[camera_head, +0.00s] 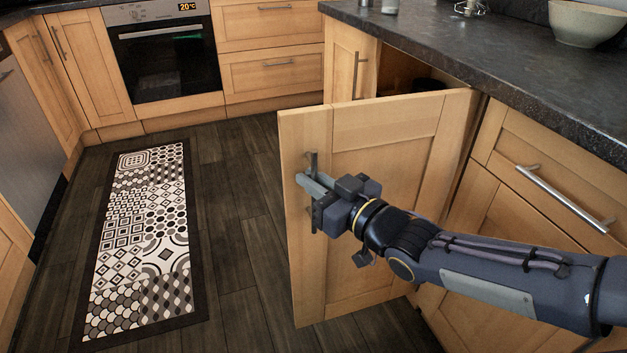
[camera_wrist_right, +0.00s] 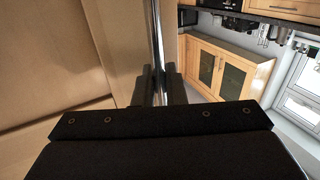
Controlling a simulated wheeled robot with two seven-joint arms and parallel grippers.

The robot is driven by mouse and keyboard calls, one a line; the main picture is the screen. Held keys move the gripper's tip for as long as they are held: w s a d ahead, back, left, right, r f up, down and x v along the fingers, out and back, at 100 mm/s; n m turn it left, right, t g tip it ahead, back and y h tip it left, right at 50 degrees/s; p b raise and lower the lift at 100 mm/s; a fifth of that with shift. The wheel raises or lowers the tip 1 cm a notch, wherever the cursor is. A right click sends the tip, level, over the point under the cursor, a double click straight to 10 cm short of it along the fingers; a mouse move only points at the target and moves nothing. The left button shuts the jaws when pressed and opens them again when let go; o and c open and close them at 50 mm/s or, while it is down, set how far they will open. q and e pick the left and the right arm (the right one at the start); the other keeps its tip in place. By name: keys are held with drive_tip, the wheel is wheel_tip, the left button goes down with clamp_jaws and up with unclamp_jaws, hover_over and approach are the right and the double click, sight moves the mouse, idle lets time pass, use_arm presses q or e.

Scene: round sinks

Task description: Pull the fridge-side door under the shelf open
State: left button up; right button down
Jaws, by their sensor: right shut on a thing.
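The wooden cabinet door (camera_head: 385,150) stands swung out from the counter front in the head view, with a dark opening (camera_head: 400,75) behind its top edge. My right gripper (camera_head: 312,190) is at the door's free edge, shut on its upright metal handle. In the right wrist view the handle (camera_wrist_right: 157,45) runs up between the two dark fingers (camera_wrist_right: 160,85). The door panel (camera_wrist_right: 50,60) fills the left of that view. The lower part of the handle is hidden by the gripper. My left gripper is not in view.
A dark countertop (camera_head: 480,60) runs above the cabinets, with a bowl (camera_head: 587,24) on it. A closed cabinet with a bar handle (camera_head: 565,198) stands to the right. An oven (camera_head: 165,55) is at the back. The wooden floor (camera_head: 240,230) left of the door is clear, with a patterned rug (camera_head: 143,240).

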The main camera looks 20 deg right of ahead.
drive_tip(key=c, duration=1.9)
unclamp_jaws()
drive_tip(key=p+v, duration=0.3)
drive_tip(key=v, duration=0.4)
drive_tip(key=shift+s+d, duration=0.1)
drive_tip(key=shift+s, duration=0.25)
